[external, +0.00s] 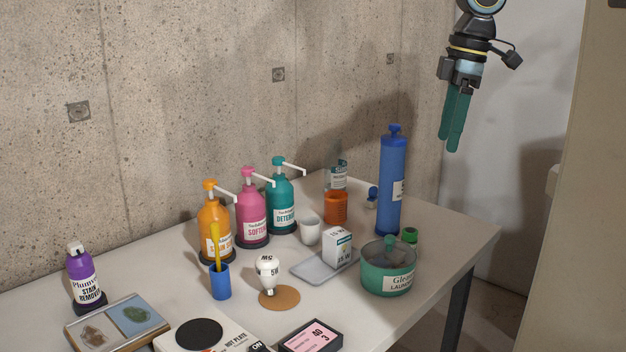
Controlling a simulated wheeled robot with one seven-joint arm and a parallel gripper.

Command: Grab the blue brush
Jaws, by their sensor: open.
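No object shows plainly as a blue brush. A small blue item (372,194) stands at the back of the table, just left of the tall blue cylinder (393,187); it is too small to tell what it is. A blue cup (220,281) with a yellow stick-like item (215,246) upright in it stands at the front left of the middle. My gripper (452,145) hangs in the air at the upper right, fingers pointing down, open and empty. It appears well above the table, right of the blue cylinder in the picture.
Orange (215,225), pink (251,208) and teal (281,205) pump bottles line the back. A green pot (388,269), a light bulb (268,271), a small box (337,247) on a grey tray (312,272) and a hot plate (205,338) crowd the table. A concrete wall (150,110) stands behind.

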